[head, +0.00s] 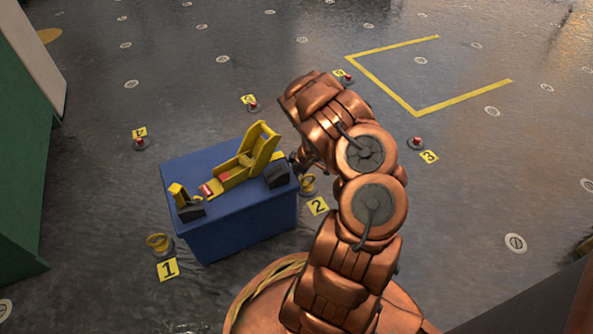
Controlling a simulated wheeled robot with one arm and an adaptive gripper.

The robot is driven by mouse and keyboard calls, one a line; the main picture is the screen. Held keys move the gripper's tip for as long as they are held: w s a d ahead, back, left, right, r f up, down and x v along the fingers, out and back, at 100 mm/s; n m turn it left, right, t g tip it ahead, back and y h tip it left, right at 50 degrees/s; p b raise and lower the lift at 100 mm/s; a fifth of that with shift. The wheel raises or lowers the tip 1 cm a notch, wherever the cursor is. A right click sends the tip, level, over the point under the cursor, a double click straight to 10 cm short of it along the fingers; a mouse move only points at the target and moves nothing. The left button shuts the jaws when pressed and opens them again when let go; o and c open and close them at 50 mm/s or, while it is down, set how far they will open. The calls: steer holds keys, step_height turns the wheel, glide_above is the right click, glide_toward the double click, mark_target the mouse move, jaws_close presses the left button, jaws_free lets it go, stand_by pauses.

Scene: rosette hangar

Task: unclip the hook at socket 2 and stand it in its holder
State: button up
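A small yellow piece sits at socket 2 (308,186), beside the right side of the blue cabinet and next to the yellow number 2 tag (318,206). I take it for the hook; its shape is too small to make out. My gripper (300,160) shows only as a small dark part at the end of my copper arm, just above socket 2 in the picture. My arm hides most of it, so its fingers and any contact cannot be told. A black block (278,175) on the cabinet top may be a holder; a second one (191,213) has a yellow piece (180,195) standing at it.
The blue cabinet (240,228) also bears a large yellow wedge-shaped piece (245,163) with red parts. Socket 1 (159,243) holds a yellow piece. Several red-topped sockets, one by tag 3 (428,157), dot the floor. A green structure (22,165) stands left.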

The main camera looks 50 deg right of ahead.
steer(key=shift+f, duration=0.15)
steer(key=shift+w, duration=0.1)
jaws_close()
stand_by(0.7)
